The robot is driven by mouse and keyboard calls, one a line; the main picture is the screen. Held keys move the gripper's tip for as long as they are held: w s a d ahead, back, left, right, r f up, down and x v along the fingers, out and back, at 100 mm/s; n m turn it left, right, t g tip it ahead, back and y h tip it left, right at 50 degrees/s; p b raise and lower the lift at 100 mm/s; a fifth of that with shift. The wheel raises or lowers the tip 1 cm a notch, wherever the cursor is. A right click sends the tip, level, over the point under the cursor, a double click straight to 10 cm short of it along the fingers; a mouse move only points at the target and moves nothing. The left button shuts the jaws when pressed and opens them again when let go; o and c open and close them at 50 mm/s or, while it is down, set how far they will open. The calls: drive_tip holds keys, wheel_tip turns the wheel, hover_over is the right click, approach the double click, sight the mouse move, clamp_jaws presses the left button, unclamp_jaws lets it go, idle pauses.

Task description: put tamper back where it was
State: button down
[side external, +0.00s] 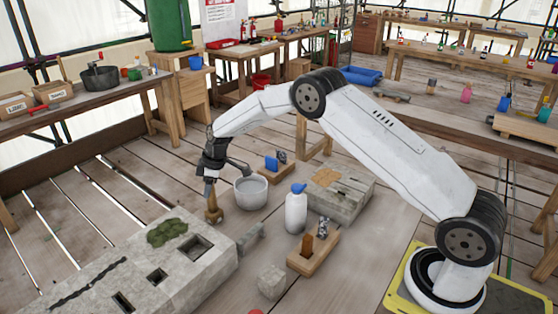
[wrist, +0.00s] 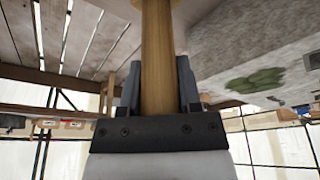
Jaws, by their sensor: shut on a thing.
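My gripper (side external: 211,178) is shut on the tamper (side external: 213,212), pointing down beside the bucket. In the wrist view the fingers (wrist: 159,88) close on either side of its round wooden shaft (wrist: 158,50). The tamper's brown lower end hangs below the fingers, near the back edge of the long stone block (side external: 190,277). I cannot tell whether it touches anything. A wooden rack (side external: 325,255) stands right of the block, with a brown wooden piece (side external: 307,245) and a metallic item (side external: 323,226) in it.
A grey bucket (side external: 251,193) stands just right of my gripper. A white bottle with a blue cap (side external: 296,213), a small stone cube (side external: 271,282) and a second stone block (side external: 345,200) stand farther right. A blue item (side external: 272,164) sits behind the bucket. Bare boards lie left of my gripper.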

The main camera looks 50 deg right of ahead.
drive_tip(key=shift+f, duration=0.1)
drive_tip(key=shift+c, duration=1.5)
unclamp_jaws()
drive_tip(key=v, duration=1.2)
drive_tip(key=shift+s, duration=0.15)
